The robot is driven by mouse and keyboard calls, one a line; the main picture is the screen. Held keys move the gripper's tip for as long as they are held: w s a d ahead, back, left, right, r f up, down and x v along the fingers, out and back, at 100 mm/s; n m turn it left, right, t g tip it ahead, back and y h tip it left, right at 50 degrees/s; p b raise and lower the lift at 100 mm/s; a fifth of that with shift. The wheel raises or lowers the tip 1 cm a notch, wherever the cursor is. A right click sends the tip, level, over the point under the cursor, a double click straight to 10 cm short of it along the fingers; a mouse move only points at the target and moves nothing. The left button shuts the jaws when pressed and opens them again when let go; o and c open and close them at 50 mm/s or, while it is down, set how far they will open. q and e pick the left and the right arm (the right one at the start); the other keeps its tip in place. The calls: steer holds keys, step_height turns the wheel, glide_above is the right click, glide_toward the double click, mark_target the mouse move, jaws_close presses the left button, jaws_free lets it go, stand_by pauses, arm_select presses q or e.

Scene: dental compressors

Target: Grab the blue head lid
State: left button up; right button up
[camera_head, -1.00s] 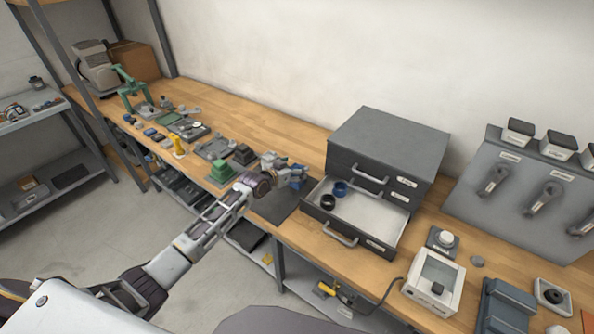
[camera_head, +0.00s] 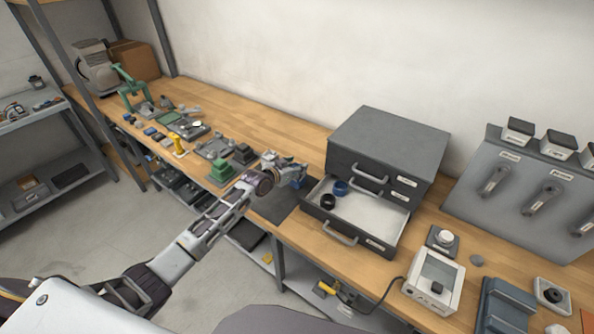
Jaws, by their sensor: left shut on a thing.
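My left gripper (camera_head: 292,172) is over the workbench, just left of the open drawer. It is shut on a small blue part, the blue head lid (camera_head: 298,183), which shows below and beside the fingers. The fingers hide much of the lid. A dark grey mat (camera_head: 273,205) lies on the bench below the gripper. My right gripper is not in view.
The grey drawer cabinet (camera_head: 390,143) stands right of the gripper. Its open drawer (camera_head: 365,214) holds a blue ring (camera_head: 340,188) and a black ring (camera_head: 327,201). A green block (camera_head: 221,171) and a dark block (camera_head: 244,153) stand left of the gripper.

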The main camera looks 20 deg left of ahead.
arm_select(q)
steer(key=shift+c, duration=1.3)
steer(key=shift+r, duration=0.1)
steer(key=shift+r, duration=0.15)
step_height(320, 180, up, 10)
steer(key=b, duration=0.1)
steer(key=shift+f, duration=0.25)
